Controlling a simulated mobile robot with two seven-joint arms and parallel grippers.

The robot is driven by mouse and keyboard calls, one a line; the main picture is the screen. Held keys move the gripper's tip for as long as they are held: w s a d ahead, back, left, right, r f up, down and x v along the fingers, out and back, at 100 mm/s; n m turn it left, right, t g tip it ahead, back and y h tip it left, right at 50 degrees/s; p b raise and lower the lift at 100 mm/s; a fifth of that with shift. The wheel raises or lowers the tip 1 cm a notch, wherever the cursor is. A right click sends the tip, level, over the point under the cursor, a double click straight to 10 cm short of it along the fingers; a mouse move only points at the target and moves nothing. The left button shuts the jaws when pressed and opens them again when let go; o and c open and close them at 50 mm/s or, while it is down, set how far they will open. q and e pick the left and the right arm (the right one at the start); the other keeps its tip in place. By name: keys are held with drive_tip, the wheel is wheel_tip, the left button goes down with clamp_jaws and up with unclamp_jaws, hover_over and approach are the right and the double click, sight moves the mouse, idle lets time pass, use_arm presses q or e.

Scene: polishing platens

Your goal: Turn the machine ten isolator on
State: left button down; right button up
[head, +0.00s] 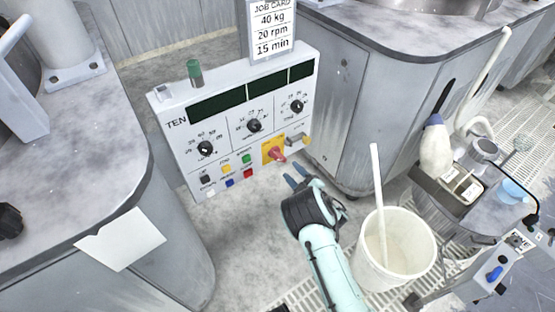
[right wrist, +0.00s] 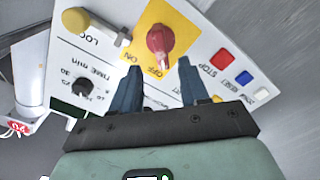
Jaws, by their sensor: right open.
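The machine ten panel (head: 186,149) is a white box marked TEN in the head view. Its isolator (head: 277,155) is a red rotary handle on a yellow plate at the panel's lower right. In the right wrist view the red isolator handle (right wrist: 160,40) stands just beyond the fingertips, near the OFF and ON marks on the yellow plate (right wrist: 183,18). My right gripper (head: 294,176) is open and empty just below and right of the isolator; its blue fingers also show in the right wrist view (right wrist: 158,75), apart from the handle. My left gripper is not in view.
A yellow-ended lock lever (right wrist: 100,27) sits beside the isolator. Small coloured buttons (head: 228,172) and dials (head: 254,125) share the panel. A white bucket (head: 408,262) with a stick stands right of my right arm. Grey machine housings flank the panel.

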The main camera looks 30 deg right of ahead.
sight(282, 161)
drive_tip(key=w, duration=0.2)
drive_tip(key=w+b, duration=0.1)
drive_tip(key=w, duration=0.2)
drive_tip(key=shift+w+a+f, duration=0.15)
drive_tip(key=shift+w+a, duration=0.15)
drive_tip(key=shift+w, duration=0.05)
drive_tip(key=shift+w+b, duration=0.45)
drive_tip(key=shift+w, duration=0.6)
drive_tip(key=shift+w+a, duration=0.1)
drive_tip(key=shift+w, duration=0.4)
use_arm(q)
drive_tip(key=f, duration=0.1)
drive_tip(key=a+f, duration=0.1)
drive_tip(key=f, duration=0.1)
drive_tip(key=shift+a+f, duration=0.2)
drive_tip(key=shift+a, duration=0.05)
use_arm(e)
clamp_jaws()
